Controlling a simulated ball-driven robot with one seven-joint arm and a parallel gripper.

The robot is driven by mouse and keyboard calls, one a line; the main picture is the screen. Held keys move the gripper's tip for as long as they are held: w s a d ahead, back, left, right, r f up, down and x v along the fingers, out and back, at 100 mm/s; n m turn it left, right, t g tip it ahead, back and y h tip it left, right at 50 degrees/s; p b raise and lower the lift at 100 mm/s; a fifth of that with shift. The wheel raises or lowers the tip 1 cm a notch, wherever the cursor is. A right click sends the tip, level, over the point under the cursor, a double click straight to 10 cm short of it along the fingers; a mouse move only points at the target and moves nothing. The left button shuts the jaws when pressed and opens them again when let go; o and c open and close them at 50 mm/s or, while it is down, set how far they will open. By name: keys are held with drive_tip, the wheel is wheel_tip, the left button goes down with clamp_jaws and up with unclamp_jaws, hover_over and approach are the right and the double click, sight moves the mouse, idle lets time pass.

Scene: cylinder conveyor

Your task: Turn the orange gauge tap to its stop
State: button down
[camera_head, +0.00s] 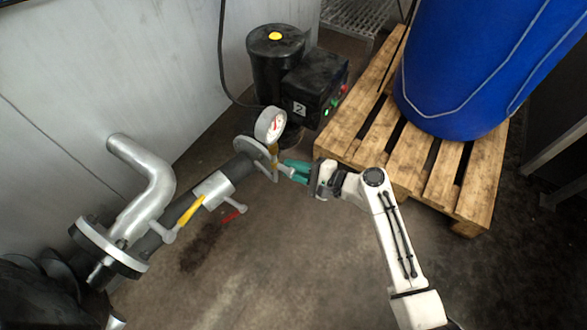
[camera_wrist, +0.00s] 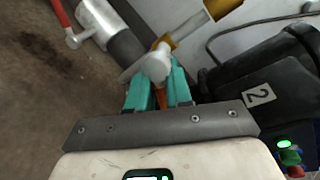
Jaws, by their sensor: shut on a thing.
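The pressure gauge (camera_head: 270,124) has a white face and stands on a short stem above the pipe, in the head view. My gripper (camera_head: 288,170) is just below and right of it, with teal fingers at the pipe end. In the wrist view the fingers (camera_wrist: 159,88) are shut on the orange gauge tap (camera_wrist: 161,98), whose lever lies between them. A pale round knob (camera_wrist: 157,63) sits just beyond the fingertips. The fingers mostly hide the lever in the head view.
A yellow lever (camera_head: 190,211) and a red lever (camera_head: 231,215) sit on the pipe (camera_head: 150,243) to the left. A black motor (camera_head: 276,65) with a box marked 2 stands behind. A wooden pallet (camera_head: 345,140) bears a blue drum (camera_head: 465,70) at right. The front floor is clear.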

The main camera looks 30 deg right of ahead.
drive_tip(key=n, duration=0.1)
drive_tip(key=n+h, duration=0.1)
drive_tip(key=n, duration=0.1)
drive_tip(key=n+b, duration=0.1)
drive_tip(key=n, duration=0.1)
drive_tip(key=shift+d+r+t+h, duration=0.1)
drive_tip(key=shift+r+t+h, duration=0.2)
drive_tip(key=shift+r, duration=0.1)
idle(0.4)
drive_tip(key=c, duration=1.2)
unclamp_jaws()
drive_tip(key=shift+r, duration=0.1)
drive_tip(key=p+v, duration=0.1)
drive_tip(key=v, duration=0.9)
drive_tip(key=shift+s+d+p, duration=0.2)
drive_tip(key=shift+s+p, duration=0.1)
drive_tip(key=shift+s, duration=0.05)
